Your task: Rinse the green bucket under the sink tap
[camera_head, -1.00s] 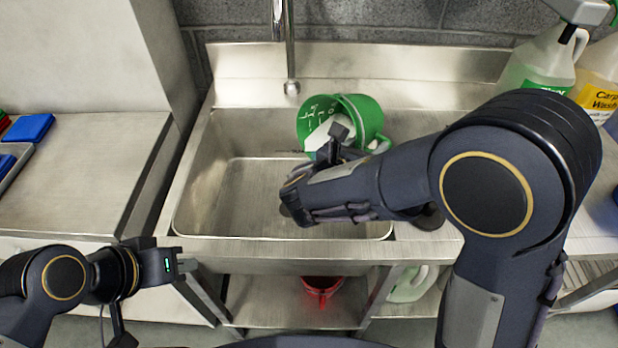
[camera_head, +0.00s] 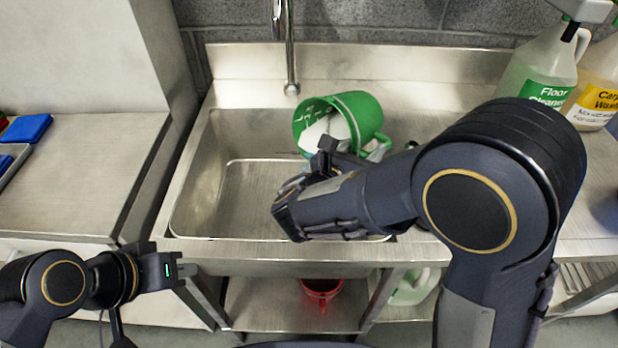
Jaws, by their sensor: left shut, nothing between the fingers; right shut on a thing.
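The green bucket (camera_head: 360,112) is tilted on its side above the right part of the sink basin (camera_head: 215,205), its mouth facing left. Its inside looks whitish, and marks show on the inner wall. My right gripper (camera_head: 338,152) is at the bucket's near lower edge and shut on the bucket; my forearm and wrist hide the exact grip. The tap (camera_head: 290,70) hangs at the back of the sink, to the left of the bucket's mouth. No water stream shows. My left gripper (camera_head: 184,270) is shut and empty in front of the counter at the lower left.
A floor cleaner jug (camera_head: 540,75) and a yellow-labelled jug (camera_head: 597,100) stand at the back right. A red bucket (camera_head: 320,292) and a pale jug (camera_head: 412,288) are on the lower shelf. Blue pads (camera_head: 26,128) lie far left. The basin's left side is free.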

